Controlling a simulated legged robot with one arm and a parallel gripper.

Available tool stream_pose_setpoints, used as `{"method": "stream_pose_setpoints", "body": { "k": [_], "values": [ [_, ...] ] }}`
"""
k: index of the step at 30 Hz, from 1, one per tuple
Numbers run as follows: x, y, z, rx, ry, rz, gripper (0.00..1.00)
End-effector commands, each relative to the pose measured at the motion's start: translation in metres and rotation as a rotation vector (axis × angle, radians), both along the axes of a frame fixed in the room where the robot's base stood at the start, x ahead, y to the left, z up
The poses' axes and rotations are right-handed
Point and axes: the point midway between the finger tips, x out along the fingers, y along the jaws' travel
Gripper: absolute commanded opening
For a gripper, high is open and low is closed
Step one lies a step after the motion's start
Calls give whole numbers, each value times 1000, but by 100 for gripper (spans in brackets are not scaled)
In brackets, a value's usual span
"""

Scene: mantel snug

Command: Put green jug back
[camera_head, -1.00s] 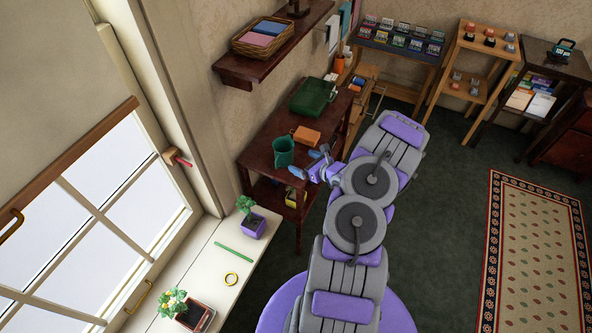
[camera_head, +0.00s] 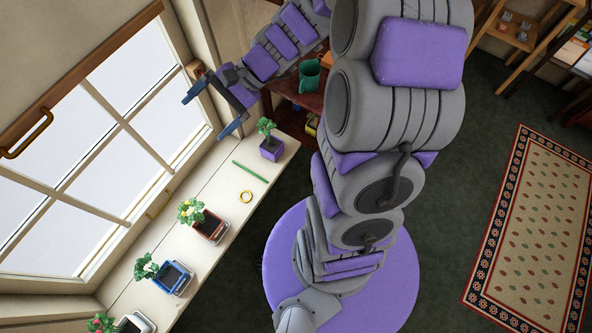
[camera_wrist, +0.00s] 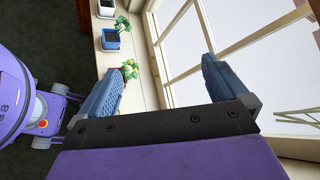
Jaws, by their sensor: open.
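The green jug (camera_head: 309,75) stands on the dark red-brown table (camera_head: 284,112), near the table's left end, close beside my arm in the head view. My arm hides much of the table. My gripper (camera_head: 214,108) is open and empty, up in front of the window, left of the jug and clear of it. In the wrist view my gripper (camera_wrist: 164,64) has its two blue fingers wide apart with nothing between them. The jug is not in the wrist view.
The white window sill (camera_head: 205,258) holds a plant in a purple pot (camera_head: 271,150), a green stick (camera_head: 250,171), a yellow ring (camera_head: 246,197) and several other potted plants. The window (camera_head: 100,140) is close to my gripper. A patterned rug (camera_head: 535,225) lies on the floor at right.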

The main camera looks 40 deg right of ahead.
Motion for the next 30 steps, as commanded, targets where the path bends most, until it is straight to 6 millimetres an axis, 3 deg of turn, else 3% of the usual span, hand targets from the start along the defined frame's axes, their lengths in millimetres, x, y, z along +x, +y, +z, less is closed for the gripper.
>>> {"method": "stream_pose_setpoints", "body": {
  "k": [3,7,11,15,21,30],
  "values": [
    [-46,21,12,-122,-45,188,100],
    [-94,28,18,-260,-86,380,100],
    [-141,23,22,-403,-124,558,100],
    [-182,4,26,-570,-166,727,100],
    [-223,-32,32,-781,-211,903,100],
    [-239,-57,39,-905,-235,986,100]
  ]
}}
